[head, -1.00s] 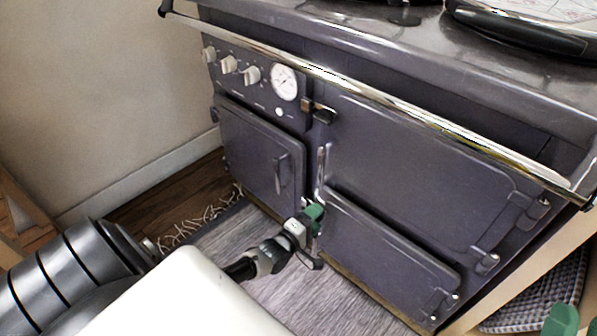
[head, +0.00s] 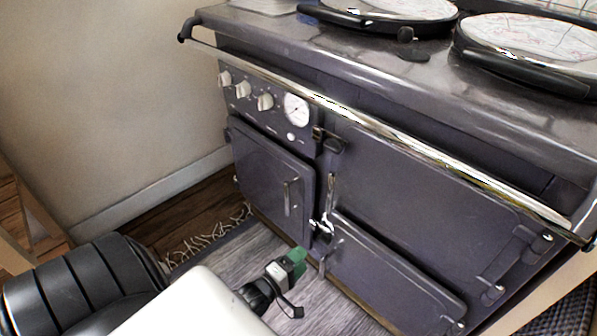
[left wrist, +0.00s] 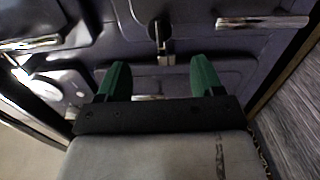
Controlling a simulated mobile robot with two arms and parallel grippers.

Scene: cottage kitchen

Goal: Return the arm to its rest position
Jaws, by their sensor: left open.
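My left arm comes in from the lower left in the head view. Its left gripper (head: 296,262) has green fingers and is in front of the stove, low over the rug, apart from the door latches. In the left wrist view the left gripper (left wrist: 159,78) shows two green fingers spread wide with nothing between them. Beyond them are the dark stove front and its metal handles. My right gripper is not in view.
The dark range stove (head: 400,190) has its doors shut and a chrome rail (head: 400,132) along its front. A grey fringed rug (head: 225,250) lies before it. A bare wall (head: 100,90) stands at left. A patterned cushion-like item (head: 565,312) is at lower right.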

